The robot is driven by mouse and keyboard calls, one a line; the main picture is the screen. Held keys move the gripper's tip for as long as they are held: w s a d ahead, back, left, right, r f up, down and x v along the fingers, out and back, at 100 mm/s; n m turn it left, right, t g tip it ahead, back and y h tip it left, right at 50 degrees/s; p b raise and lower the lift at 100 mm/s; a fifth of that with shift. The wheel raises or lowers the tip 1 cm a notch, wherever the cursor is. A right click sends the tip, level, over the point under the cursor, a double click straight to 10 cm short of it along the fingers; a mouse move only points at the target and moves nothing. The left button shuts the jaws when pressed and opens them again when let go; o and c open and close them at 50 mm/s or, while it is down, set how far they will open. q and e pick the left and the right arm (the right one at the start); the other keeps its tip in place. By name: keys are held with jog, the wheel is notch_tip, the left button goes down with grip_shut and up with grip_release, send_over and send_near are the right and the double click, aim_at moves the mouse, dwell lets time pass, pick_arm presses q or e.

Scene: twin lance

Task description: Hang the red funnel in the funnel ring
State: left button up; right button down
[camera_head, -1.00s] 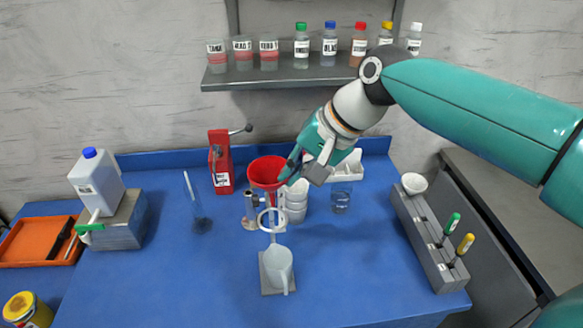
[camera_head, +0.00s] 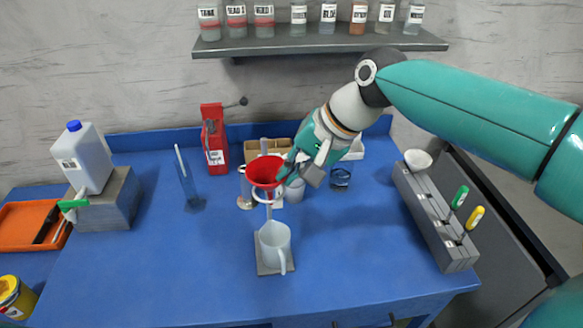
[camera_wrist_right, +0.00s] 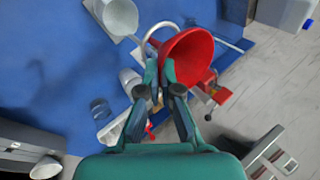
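The red funnel (camera_head: 265,170) is held mouth up, above or at the pale funnel ring (camera_head: 261,198), whose curve mostly hides behind it. My right gripper (camera_head: 286,173) is at the funnel's right side, its fingers at the rim. In the right wrist view the funnel (camera_wrist_right: 188,58) lies by the tips of my right gripper (camera_wrist_right: 164,80), and the ring (camera_wrist_right: 149,36) arcs beside it. Whether the funnel's stem is inside the ring is hidden. My left gripper is not in view.
A red device (camera_head: 213,140) with a lever and a glass cylinder (camera_head: 190,180) stand to the left. White cups (camera_head: 294,190) and a small beaker (camera_head: 340,179) stand close behind my right gripper. A grey rack (camera_head: 438,222) is at right. The front left table is clear.

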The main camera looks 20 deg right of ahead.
jog(key=c, duration=1.2)
grip_release()
jog(key=shift+c, duration=0.2)
jog(key=v, duration=1.2)
jog(key=shift+s+f, duration=0.1)
